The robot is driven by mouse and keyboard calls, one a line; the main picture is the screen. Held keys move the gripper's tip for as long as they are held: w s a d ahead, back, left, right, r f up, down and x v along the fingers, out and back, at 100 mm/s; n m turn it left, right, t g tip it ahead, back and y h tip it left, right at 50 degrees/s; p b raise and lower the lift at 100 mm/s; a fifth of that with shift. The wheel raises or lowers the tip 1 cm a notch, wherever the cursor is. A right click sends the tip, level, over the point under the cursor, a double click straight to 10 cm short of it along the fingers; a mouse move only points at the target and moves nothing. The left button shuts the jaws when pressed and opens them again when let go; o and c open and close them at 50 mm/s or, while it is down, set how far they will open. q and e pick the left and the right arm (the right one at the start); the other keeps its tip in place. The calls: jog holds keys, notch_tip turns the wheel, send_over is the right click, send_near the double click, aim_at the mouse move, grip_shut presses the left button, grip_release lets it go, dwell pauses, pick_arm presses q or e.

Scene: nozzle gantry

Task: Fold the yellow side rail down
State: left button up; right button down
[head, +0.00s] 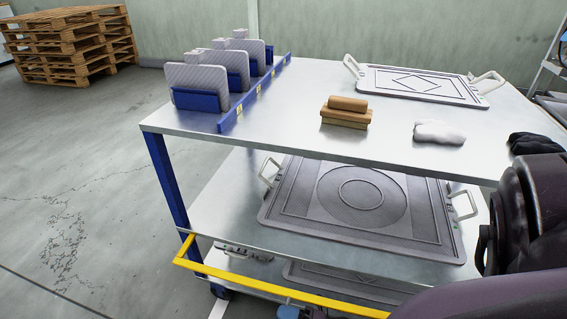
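The yellow side rail (285,290) is a bent bar at the near side of a metal cart. It stands out from the cart, around the level of the middle shelf's lower edge. Its left end bends back to the blue corner post (168,185). Its right end runs behind my dark arm at the bottom right. That arm's links fill the right edge, and I make out no fingertips on it. Small blue and dark parts show below the rail at the bottom edge; I cannot tell what they are. My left gripper is out of view.
The cart's top (300,125) holds a blue rack (235,115) of grey plates, a wooden block (346,113), a white cloth (439,132), black gloves (537,143) and a handled tray (425,85). Another tray (285,215) lies on the middle shelf. Floor at left is clear before pallets (70,45).

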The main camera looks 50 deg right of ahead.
aim_at(329, 303)
jog(key=shift+w+d+r, duration=0.1)
jog(key=shift+d+r, duration=0.05)
jog(key=shift+d, duration=0.2)
jog(key=c, duration=0.8)
grip_release()
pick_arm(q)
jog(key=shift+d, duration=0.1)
pick_arm(e)
jog(key=shift+o, duration=0.2)
jog(key=shift+a, duration=0.1)
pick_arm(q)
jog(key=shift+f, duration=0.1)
pick_arm(e)
jog(key=v, duration=1.1)
